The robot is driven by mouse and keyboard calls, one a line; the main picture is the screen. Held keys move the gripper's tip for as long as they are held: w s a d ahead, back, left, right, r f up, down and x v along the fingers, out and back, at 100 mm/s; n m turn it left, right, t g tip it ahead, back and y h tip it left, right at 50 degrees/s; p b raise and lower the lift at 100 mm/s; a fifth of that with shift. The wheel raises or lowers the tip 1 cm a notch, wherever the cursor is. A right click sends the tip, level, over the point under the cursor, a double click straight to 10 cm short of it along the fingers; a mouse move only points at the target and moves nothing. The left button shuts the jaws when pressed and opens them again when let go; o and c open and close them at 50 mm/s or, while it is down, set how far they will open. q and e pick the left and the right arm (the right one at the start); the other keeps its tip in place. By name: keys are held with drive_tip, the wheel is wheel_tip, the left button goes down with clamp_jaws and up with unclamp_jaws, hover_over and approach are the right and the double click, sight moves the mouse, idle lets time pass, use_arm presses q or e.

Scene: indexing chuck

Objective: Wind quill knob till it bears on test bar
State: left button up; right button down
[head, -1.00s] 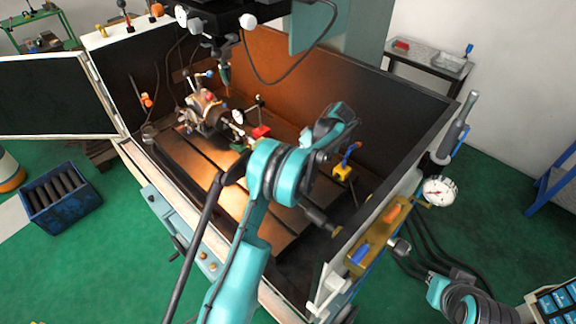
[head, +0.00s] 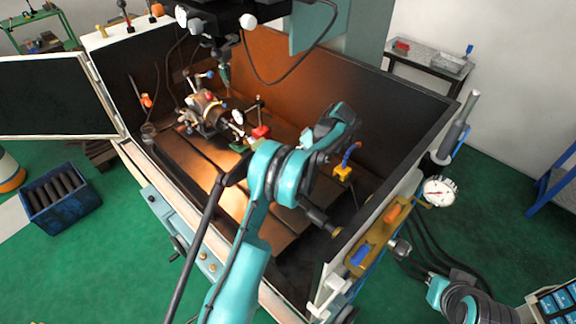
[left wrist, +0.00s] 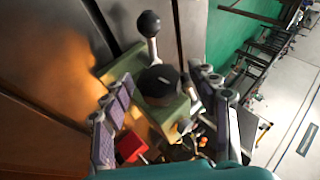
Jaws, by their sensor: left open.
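The black quill knob (left wrist: 158,82) shows in the left wrist view, on the pale green tailstock block (left wrist: 176,112). A lever with a dark ball end (left wrist: 149,24) stands beyond it. My left gripper (left wrist: 163,112) is open, with one padded finger on each side of the knob; I cannot tell whether they touch it. The indexing chuck (head: 204,107) sits on the bed to the left. The test bar's contact cannot be made out.
A yellow block (head: 342,173) is on the bed's right. The enclosure's front wall and a brass-coloured tray (head: 378,235) edge the right side. A spindle head (head: 222,25) hangs above.

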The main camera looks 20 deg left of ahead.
use_arm(q)
wheel_tip(320, 180, up, 9)
drive_tip(key=shift+r, duration=0.35)
